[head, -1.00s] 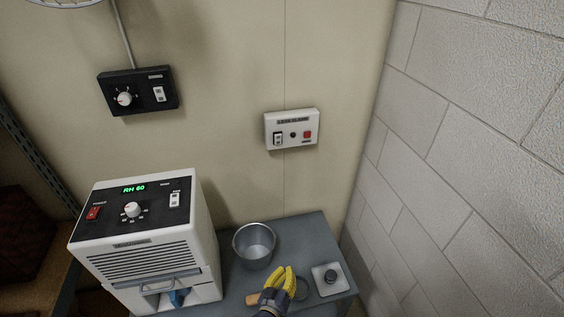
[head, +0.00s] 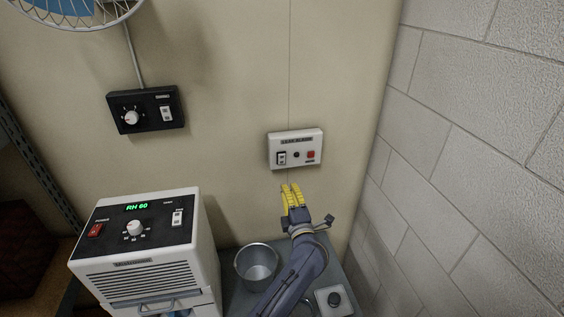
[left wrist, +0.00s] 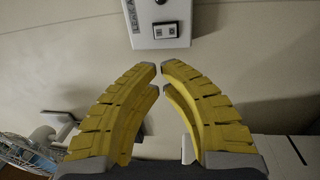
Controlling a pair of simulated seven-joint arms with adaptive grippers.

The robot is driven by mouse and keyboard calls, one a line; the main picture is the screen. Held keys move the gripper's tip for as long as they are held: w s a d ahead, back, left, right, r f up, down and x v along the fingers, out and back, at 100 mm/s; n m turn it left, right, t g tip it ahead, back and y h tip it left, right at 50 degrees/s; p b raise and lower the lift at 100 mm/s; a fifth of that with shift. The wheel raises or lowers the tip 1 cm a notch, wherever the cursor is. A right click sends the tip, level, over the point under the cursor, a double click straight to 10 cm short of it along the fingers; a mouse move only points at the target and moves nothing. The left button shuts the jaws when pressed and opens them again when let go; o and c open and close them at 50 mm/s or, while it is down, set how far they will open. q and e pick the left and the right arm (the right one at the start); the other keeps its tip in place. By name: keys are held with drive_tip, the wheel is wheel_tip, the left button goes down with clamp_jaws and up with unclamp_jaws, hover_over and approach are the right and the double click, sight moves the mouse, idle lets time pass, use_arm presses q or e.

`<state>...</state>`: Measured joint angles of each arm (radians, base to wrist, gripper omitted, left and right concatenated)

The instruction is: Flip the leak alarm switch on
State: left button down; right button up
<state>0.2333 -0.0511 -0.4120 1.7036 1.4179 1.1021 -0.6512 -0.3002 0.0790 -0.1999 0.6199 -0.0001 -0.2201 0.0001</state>
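The white leak alarm box (head: 310,137) is fixed on the beige wall. Its rocker switch (head: 281,158) sits at the left, beside a dark round part and a red square. The left wrist view shows part of the box (left wrist: 145,40), with the white switch in its black frame (left wrist: 165,31). My left gripper (head: 290,186) has yellow fingers and is just below the box, apart from it. In the left wrist view, its fingertips (left wrist: 159,69) nearly meet, with nothing between them. My right gripper is not in view.
A black control box (head: 148,117) hangs on the wall at left, below a wire-guarded fan (head: 80,20). A white dehumidifier (head: 150,280) stands at lower left. A metal bucket (head: 257,265) and a small knobbed item (head: 334,300) rest on the grey table. A block wall (head: 480,150) bounds the right.

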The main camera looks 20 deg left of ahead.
sight(277, 155)
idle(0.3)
use_arm(q)
drive_tip(key=x, duration=1.4)
